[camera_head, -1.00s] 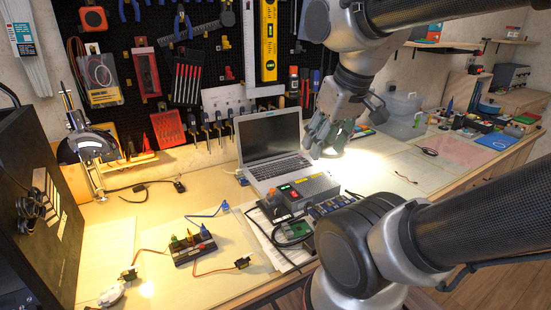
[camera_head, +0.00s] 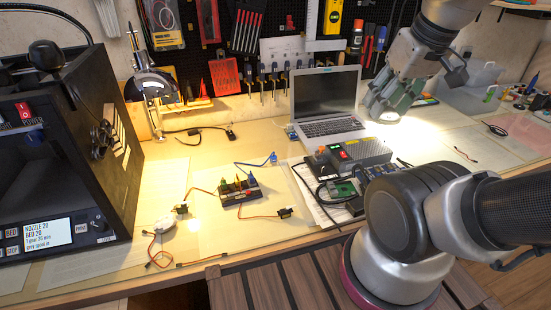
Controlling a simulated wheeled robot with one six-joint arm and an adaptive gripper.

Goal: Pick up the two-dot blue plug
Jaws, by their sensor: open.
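A small blue plug (camera_head: 273,158) with a blue cable lies on the wooden bench, behind a dark connector block (camera_head: 240,194). Several small coloured plugs stand in the block, among them a blue one (camera_head: 250,181) at its right end. Dots on the plugs are too small to make out, so I cannot tell which is the two-dot one. My gripper (camera_head: 386,112) is open and empty, pointing down over the bench to the right of the laptop. It is well to the right of the plugs and apart from them.
A laptop (camera_head: 326,105) stands open behind a grey power box (camera_head: 360,154) and a green circuit board (camera_head: 343,188). A black machine (camera_head: 75,160) stands at the left, with a desk lamp (camera_head: 152,85) behind it.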

